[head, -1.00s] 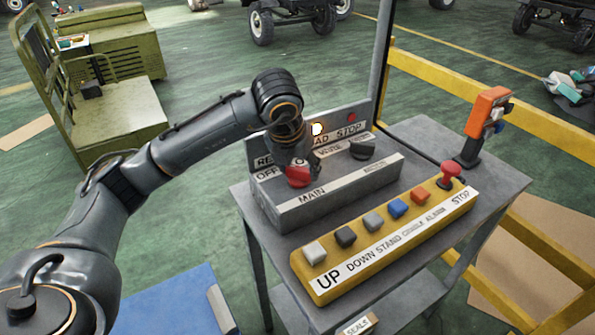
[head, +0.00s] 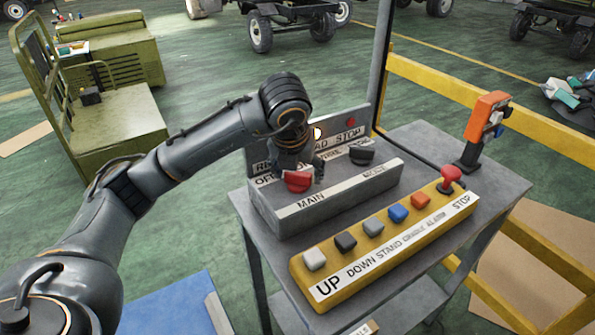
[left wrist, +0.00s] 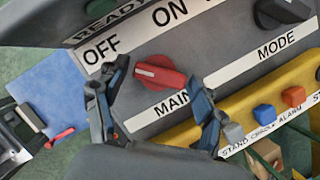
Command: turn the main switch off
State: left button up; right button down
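The main switch is a red knob (head: 298,181) on the grey switch box (head: 340,194), above the MAIN label. In the left wrist view the red knob (left wrist: 160,76) has its white mark at the left end, pointing roughly toward the OFF label (left wrist: 101,48). The ON label (left wrist: 169,12) is up and to the right. My left gripper (head: 303,169) is over the knob. In the left wrist view its fingers (left wrist: 158,82) are open, one on each side of the knob, with visible gaps. My right gripper is not in view.
A black MODE knob (head: 362,152) is to the right on the same box. In front is a yellow button panel (head: 385,250) with several buttons and a red STOP mushroom (head: 451,176). An orange handset (head: 487,122) stands at the right. A post (head: 383,60) rises behind.

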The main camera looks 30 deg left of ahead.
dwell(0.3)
pick_arm(q)
jog(key=v, duration=1.2)
